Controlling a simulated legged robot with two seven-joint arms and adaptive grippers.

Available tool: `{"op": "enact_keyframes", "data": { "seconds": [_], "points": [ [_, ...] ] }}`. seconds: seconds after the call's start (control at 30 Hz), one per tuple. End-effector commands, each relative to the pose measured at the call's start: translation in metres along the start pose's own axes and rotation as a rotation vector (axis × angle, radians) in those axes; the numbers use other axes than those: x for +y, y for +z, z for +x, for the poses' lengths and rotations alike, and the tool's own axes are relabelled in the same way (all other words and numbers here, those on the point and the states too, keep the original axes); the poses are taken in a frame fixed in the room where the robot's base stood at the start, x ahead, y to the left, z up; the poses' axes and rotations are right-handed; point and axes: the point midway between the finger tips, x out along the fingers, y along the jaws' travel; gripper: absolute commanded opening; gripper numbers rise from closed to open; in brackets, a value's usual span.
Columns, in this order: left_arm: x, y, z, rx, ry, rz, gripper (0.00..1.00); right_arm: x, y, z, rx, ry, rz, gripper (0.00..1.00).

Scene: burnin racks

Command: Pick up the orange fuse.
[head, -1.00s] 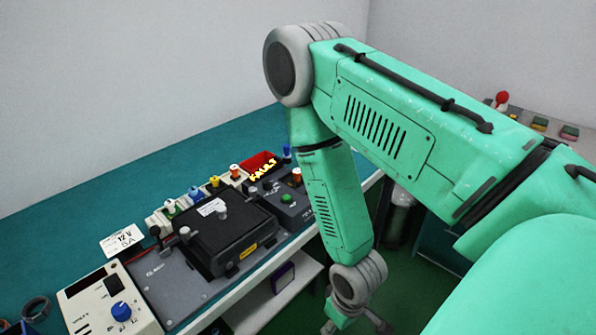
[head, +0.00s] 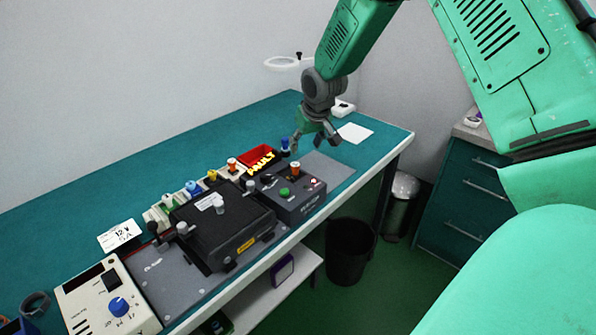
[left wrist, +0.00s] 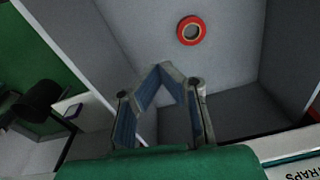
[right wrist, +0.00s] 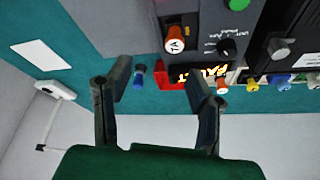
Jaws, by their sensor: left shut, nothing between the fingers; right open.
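An orange-capped fuse (head: 295,168) stands in the dark box (head: 304,202) at the right end of the equipment row; the right wrist view shows it marked 1A (right wrist: 173,40). A second orange-topped piece (head: 232,164) stands in the row behind, left of the red bin (head: 258,153); it also shows in the right wrist view (right wrist: 222,86). My right gripper (head: 316,146) is open and empty, above the bench beyond the dark box, fingers pointing down. My left gripper (left wrist: 161,70) is shut and empty, away from the bench, visible only in the left wrist view.
A yellow FAULT label (head: 261,162) shows by the red bin. A blue-topped piece (head: 285,146) stands close to my right gripper. A black hinged fixture (head: 222,225) lies left of the dark box. Bare teal bench (head: 180,160) runs behind. A black waste bin (head: 350,250) stands on the floor.

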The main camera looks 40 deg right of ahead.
Motion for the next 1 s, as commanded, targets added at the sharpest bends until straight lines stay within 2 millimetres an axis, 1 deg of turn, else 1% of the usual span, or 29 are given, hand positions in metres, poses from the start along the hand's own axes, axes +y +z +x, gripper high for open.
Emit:
{"op": "enact_keyframes", "data": {
  "seconds": [0.03, 0.1, 0.2, 0.37, 0.47, 0.6, 0.7, 0.8, 1.0],
  "points": [
    [0.000, 0.000, -0.001, 0.000, 0.000, 0.000, 0.00, -0.002, 0.001, 0.010, -0.001, 0.001, -0.002, 0.48],
    [0.000, 0.000, -0.002, 0.000, 0.000, -0.001, 0.00, -0.005, 0.001, 0.021, 0.001, 0.003, -0.004, 0.48],
    [0.000, 0.000, -0.003, 0.000, 0.000, -0.001, 0.00, -0.006, 0.001, 0.032, 0.004, 0.004, -0.005, 0.48],
    [-0.001, 0.000, -0.004, 0.000, -0.001, -0.001, 0.00, -0.004, 0.002, 0.043, 0.003, 0.002, -0.004, 0.48],
    [-0.001, 0.000, -0.007, 0.000, -0.001, -0.001, 0.00, -0.004, 0.004, 0.055, 0.000, -0.001, -0.004, 0.48],
    [-0.001, -0.001, -0.013, 0.000, -0.001, -0.001, 0.00, -0.006, 0.007, 0.077, -0.002, -0.002, -0.002, 0.48],
    [-0.001, -0.001, -0.013, 0.000, -0.001, -0.001, 0.00, -0.005, 0.005, 0.090, 0.001, -0.003, 0.000, 0.48],
    [0.000, -0.001, -0.013, 0.000, 0.000, -0.001, 0.00, -0.006, 0.006, 0.095, 0.001, -0.002, -0.001, 0.48],
    [0.000, -0.001, -0.013, 0.000, 0.000, -0.001, 0.00, -0.010, 0.006, 0.093, 0.004, 0.001, -0.003, 0.48]
  ]
}}
